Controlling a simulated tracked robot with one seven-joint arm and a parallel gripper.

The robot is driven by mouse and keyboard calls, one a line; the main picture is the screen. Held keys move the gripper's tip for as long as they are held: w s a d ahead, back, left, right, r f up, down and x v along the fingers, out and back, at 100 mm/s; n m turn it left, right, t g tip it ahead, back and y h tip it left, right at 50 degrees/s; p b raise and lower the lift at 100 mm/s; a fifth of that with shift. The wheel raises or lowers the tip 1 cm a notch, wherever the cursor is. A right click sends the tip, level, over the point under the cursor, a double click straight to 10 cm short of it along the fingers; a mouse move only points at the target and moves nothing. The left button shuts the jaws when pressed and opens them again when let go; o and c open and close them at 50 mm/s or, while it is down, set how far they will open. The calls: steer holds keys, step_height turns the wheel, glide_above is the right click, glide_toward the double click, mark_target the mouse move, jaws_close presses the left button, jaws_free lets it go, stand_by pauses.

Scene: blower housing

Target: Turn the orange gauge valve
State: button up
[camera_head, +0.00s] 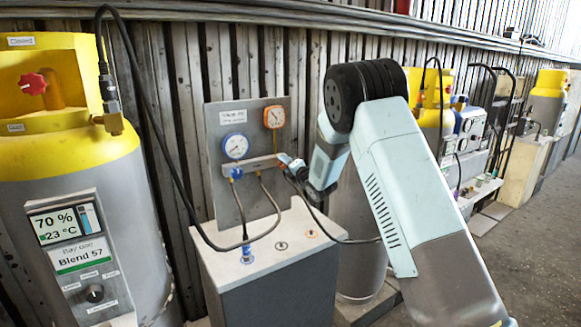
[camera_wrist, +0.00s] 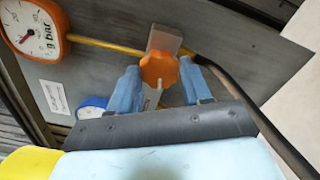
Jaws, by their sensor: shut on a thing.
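The orange gauge valve (camera_wrist: 159,70) is a lobed knob on a grey block. In the wrist view it sits between the two blue fingers of my gripper (camera_wrist: 160,88), which is shut on it. In the head view my gripper (camera_head: 290,164) is at the right end of the manifold bar (camera_head: 252,165), and the knob is mostly hidden there. The orange-rimmed gauge (camera_head: 274,117) is above it on the panel; it also shows in the wrist view (camera_wrist: 36,25). The blue-rimmed gauge (camera_head: 235,146) and the blue valve (camera_head: 236,173) are to the left.
A grey cabinet (camera_head: 265,250) with ports on top stands below the panel. Black hoses loop around it, and one (camera_wrist: 240,90) passes close to the right finger. A yellow-topped tank (camera_head: 70,170) with a red knob stands at left. Open floor lies at right.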

steer(key=shift+a+f, duration=0.1)
steer(key=shift+f, duration=0.15)
stand_by(0.3)
steer(key=o, duration=1.1)
steer(key=shift+c, duration=0.2)
steer(key=v, duration=1.3)
steer(key=shift+s+d, duration=0.3)
